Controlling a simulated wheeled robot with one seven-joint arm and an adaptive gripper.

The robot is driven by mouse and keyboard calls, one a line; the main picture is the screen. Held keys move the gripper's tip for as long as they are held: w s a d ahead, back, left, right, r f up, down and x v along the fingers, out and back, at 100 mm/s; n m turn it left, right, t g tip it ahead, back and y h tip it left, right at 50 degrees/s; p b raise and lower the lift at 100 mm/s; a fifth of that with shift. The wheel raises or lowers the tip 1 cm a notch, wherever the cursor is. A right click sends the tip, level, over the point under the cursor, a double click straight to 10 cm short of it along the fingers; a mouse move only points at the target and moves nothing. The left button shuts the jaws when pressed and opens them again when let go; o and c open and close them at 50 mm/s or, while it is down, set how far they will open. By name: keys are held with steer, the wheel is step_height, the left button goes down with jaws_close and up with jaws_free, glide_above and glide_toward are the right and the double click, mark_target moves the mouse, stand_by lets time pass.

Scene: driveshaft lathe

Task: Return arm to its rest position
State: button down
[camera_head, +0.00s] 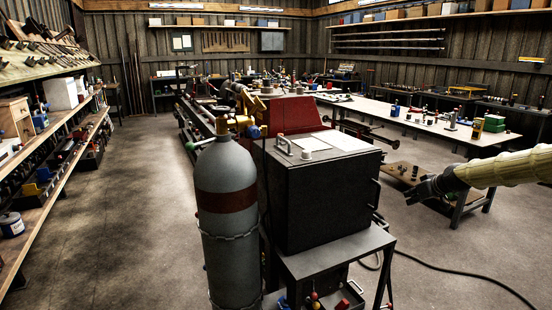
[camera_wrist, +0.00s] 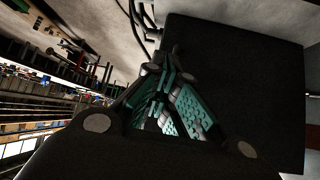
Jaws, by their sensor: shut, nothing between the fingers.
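My arm reaches in from the right edge of the head view, in a pale yellow sleeve. My gripper (camera_head: 412,194) is at its end, dark and pointing left, to the right of the black cabinet (camera_head: 320,195). In the wrist view my gripper (camera_wrist: 170,95) shows teal finger pads close together with nothing held. A large dark flat surface fills the right of the wrist view behind the fingers. I cannot tell from the head view how far the fingertips are from the cabinet.
A grey gas cylinder (camera_head: 228,205) stands left of the cabinet, which rests on a metal stand (camera_head: 345,250). A low bench (camera_head: 470,200) is below my arm. A long white worktable (camera_head: 430,122) stands behind. A black cable (camera_head: 470,270) lies on the floor. The left aisle is clear.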

steer(key=s+a+f+g, duration=0.1)
steer(key=s+a+f, duration=0.2)
steer(key=a+f, duration=0.7)
steer(key=s+a+f+m+g+p, duration=0.1)
steer(key=s+a+f+g+p, duration=0.25)
steer(key=s+a+f, duration=1.55)
steer(key=s+a+f+g, duration=0.15)
steer(key=s+f, duration=0.25)
steer(key=s, duration=0.5)
steer(key=s+a+f+g, duration=0.1)
steer(key=s+a+f, duration=0.25)
steer(key=s, duration=0.55)
steer(key=s+m+g+h+p, duration=0.1)
steer(key=s+g, duration=0.1)
steer(key=s, duration=2)
steer(key=shift+s+a+h, duration=0.25)
steer(key=shift+a+h, duration=0.15)
steer(key=shift+a, duration=0.05)
steer(key=shift+d+r+m, duration=0.1)
steer(key=shift+m, duration=0.2)
